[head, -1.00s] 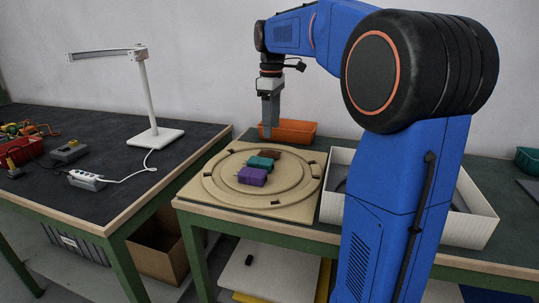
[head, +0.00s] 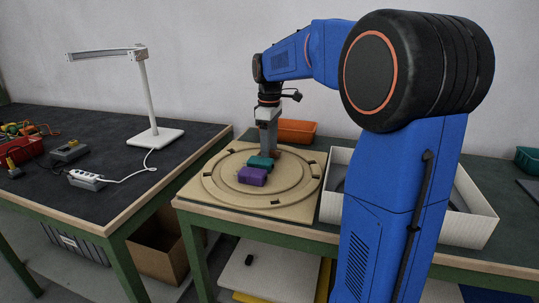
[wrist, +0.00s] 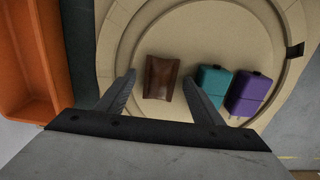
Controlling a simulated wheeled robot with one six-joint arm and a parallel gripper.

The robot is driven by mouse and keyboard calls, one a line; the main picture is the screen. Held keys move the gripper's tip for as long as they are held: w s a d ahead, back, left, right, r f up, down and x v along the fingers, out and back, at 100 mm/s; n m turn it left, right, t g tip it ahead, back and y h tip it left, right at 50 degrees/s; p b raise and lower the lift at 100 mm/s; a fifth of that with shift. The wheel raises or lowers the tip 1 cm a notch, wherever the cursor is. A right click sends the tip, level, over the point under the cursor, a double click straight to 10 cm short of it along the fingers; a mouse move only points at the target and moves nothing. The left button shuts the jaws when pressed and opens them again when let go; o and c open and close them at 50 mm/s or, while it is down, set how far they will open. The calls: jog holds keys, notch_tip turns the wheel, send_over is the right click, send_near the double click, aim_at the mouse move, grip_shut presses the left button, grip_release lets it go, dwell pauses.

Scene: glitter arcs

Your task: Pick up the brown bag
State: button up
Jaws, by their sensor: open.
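The brown bag (wrist: 161,77) lies on the round tan board (wrist: 150,25) in the wrist view. My gripper (wrist: 160,85) is open, with one finger to the left of the bag and the other to its right, both apart from it as seen. In the head view my gripper (head: 267,150) points down at the back of the board, and only a small part of the brown bag (head: 277,153) shows beside it. The height of the fingertips over the board is hard to tell.
A teal bag (wrist: 214,84) and a purple bag (wrist: 249,93) stand to the right of the brown bag. An orange bin (wrist: 28,65) is to the left, behind the board in the head view. A white box (head: 478,215) stands to the board's right.

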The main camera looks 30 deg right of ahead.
jog(key=c, duration=1.1)
jog(key=shift+r, duration=0.1)
